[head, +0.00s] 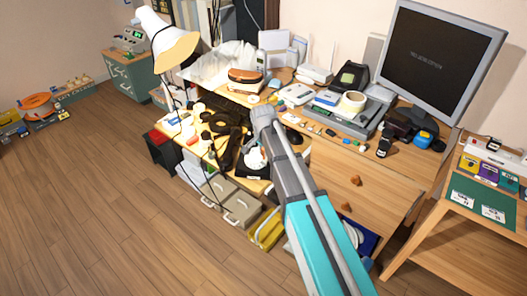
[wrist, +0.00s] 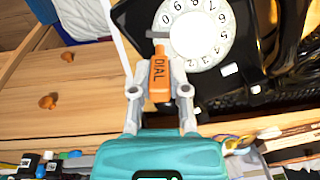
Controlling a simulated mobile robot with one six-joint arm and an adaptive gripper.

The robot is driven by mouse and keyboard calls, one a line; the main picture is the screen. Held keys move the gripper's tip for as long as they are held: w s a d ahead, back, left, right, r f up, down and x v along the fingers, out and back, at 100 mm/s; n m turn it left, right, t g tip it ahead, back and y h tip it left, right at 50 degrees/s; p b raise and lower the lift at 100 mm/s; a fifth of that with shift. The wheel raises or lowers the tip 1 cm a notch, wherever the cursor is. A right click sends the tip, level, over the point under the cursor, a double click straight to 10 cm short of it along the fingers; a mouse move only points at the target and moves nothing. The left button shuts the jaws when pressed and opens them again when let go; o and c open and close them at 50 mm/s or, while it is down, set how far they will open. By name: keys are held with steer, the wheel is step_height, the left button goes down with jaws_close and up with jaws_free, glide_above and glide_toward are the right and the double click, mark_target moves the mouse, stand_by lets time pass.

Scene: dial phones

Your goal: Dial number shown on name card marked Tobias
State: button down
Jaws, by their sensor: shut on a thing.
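My gripper (wrist: 159,92) is shut on an orange tool marked DIAL (wrist: 160,72) in the wrist view. The tool's grey tip lies over the left rim of a white rotary dial (wrist: 200,38) with black numbers; I cannot tell whether it touches. The dial is on a black phone (wrist: 137,17), partly hidden by my gripper and the tool. In the head view the white dial (head: 255,158) shows beside my arm, on the desk's front part, while my gripper is hidden. White cards (head: 463,198) lie on the right-hand stand; their names are unreadable, so I cannot pick out Tobias's.
The wooden desk (head: 335,165) is crowded with a monitor (head: 440,62), a lamp (head: 165,45), a toy burger (head: 245,78) and small parts. Dark cables run left of the phone. Cases (head: 230,200) stand below. The wooden floor (head: 100,220) at left is clear.

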step_height(320, 180, up, 6)
steer(key=s+p, duration=0.2)
steer(key=p, duration=0.4)
steer(key=shift+s+a, duration=0.2)
steer(key=shift+s, duration=0.15)
steer(key=shift+s, duration=0.1)
stand_by(1.1)
